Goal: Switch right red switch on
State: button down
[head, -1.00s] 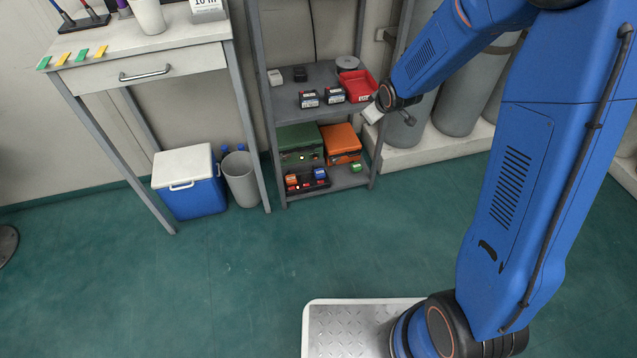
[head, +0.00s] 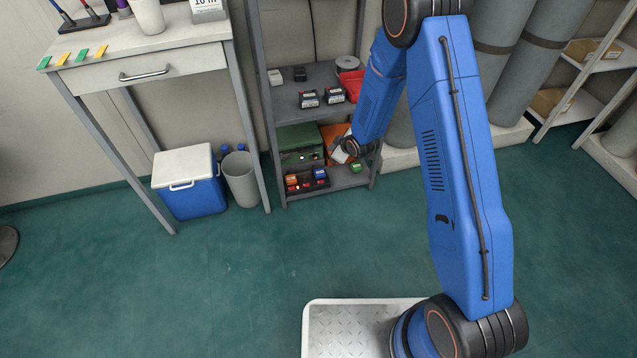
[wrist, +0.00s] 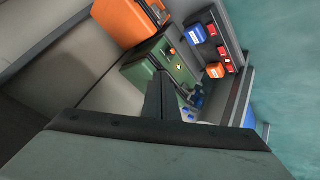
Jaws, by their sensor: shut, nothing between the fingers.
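The green box (head: 299,140) stands left of the orange one in the head view. Small lit red and yellow spots show on its front. I cannot clearly tell a right red switch or its position. The orange box (wrist: 122,20) is at the top left of the wrist view, with its front details unclear.
A dark tray (head: 318,186) with small orange, blue and red blocks lies before the green box. A small green block (head: 355,167) sits to its right. The upper shelf (head: 290,100) and its posts are close to my arm. Floor in front is clear.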

jog(key=n+y, duration=0.1)
send_over(321, 182)
jog(key=d, duration=0.1)
notch_tip(321, 182, down, 9)
jog(key=shift+s+r, duration=0.2)
jog(key=shift+s, duration=0.2)
jog(key=shift+f, duration=0.15)
jog(key=shift+s+a+f, duration=0.1)
jog(key=shift+a+f, duration=0.05)
jog(key=shift+f, duration=1.25)
jog(key=shift+w+a+f, duration=0.1)
jog(key=shift+a+f, duration=0.1)
jog(key=shift+f, duration=1.2)
jog(key=shift+s+a+f, duration=0.1)
jog(key=shift+a+f, duration=0.05)
jog(key=shift+f, duration=1.25)
jog(key=shift+f, duration=0.15)
jog(key=shift+f, duration=0.3)
jog(key=shift+s+f, duration=0.1)
jog(key=shift+f, duration=0.2)
jog(key=shift+r, duration=0.15)
jog(key=shift+r, duration=0.55)
